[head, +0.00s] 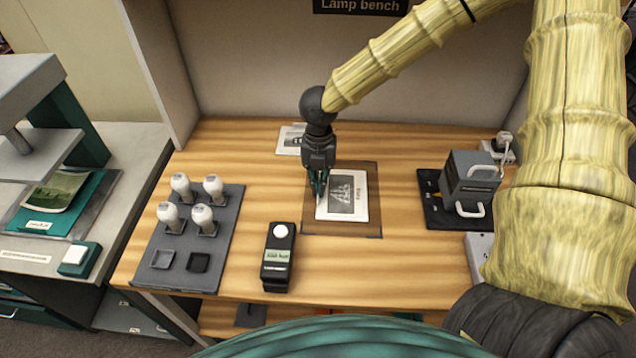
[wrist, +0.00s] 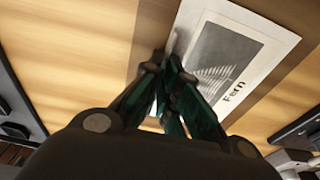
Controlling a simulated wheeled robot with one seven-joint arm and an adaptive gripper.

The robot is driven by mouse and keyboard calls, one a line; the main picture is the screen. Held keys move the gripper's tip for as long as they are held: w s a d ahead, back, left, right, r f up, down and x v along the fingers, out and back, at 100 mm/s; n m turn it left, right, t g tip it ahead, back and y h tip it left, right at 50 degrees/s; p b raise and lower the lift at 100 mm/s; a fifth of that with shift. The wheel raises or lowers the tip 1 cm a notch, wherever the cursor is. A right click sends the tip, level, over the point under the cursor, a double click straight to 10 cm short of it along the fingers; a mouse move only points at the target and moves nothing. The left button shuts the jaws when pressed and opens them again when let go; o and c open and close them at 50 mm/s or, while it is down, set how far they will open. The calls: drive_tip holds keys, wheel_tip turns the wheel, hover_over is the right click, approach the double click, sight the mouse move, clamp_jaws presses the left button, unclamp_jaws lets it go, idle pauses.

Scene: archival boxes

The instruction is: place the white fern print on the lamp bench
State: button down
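The white fern print (head: 360,194) is a white card with a grey fern picture and the word "Fern". It lies over a brown rectangle (head: 373,227) on the wooden lamp bench (head: 400,270). My gripper (head: 319,196) points down at the print's left edge. In the wrist view, the print (wrist: 235,50) shows beyond and to the right of the fingertips (wrist: 164,66). The fingers are close together, with a narrow gap. They hide part of the print's edge, and I cannot tell whether they grip it.
A dark tray (head: 183,244) with several white-topped holders stands left. A black device (head: 278,262) with a white button is at the front. A grey box (head: 470,182) stands right. Another pale card (head: 288,139) lies behind my gripper. Bare wood separates them.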

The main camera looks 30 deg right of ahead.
drive_tip(key=shift+f, duration=0.15)
drive_tip(key=c, duration=1.6)
unclamp_jaws()
drive_tip(key=shift+c, duration=0.2)
wheel_tip(320, 180, up, 12)
drive_tip(key=w, duration=0.1)
drive_tip(key=shift+w+d+b, duration=0.25)
drive_tip(key=shift+d+b, duration=0.1)
drive_tip(key=shift+b, duration=0.1)
